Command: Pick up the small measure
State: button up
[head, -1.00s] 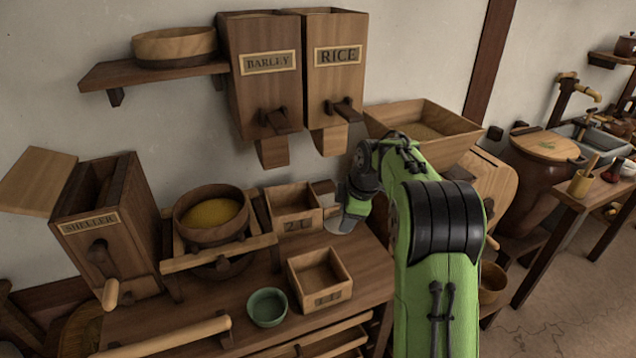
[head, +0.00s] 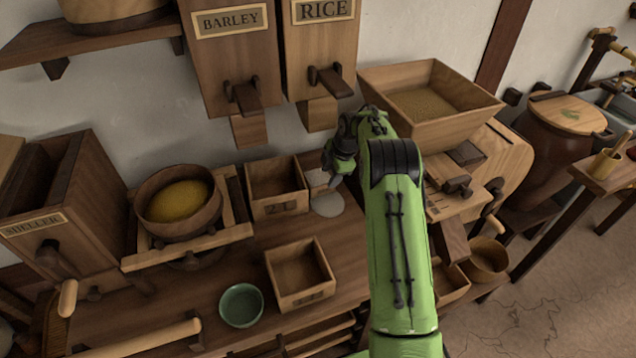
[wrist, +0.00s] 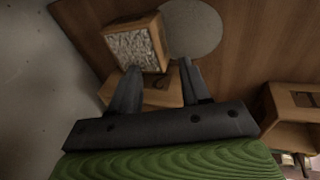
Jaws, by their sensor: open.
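The open square wooden box at the front of the bench, which I take as the small measure (head: 300,299), stands upright and looks empty. Its label is too small to read surely. A similar open box (head: 277,207), marked 2 L, stands behind it. My gripper (head: 329,168) is by the right side of the 2 L box, behind and above the front box, apart from it. In the wrist view the two fingers (wrist: 158,68) are spread, with nothing clearly held. Beyond them is a wooden box of pale grain (wrist: 134,45). A labelled box (wrist: 290,115) shows at the right edge.
A grey disc (head: 328,204) lies on the bench by my gripper. A green bowl (head: 241,305) stands left of the front box. The sieve-like bowl of yellow grain (head: 180,205) is further left. Barley (head: 228,60) and rice (head: 325,50) hoppers hang above; a grain tray (head: 455,123) is at right.

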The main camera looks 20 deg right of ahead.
aim_at(324, 186)
jog(key=b+x, duration=0.1)
jog(key=x, duration=0.6)
jog(key=shift+w+f+b, duration=0.2)
jog(key=shift+f+b, duration=0.1)
jog(key=shift+r, duration=0.1)
grip_shut()
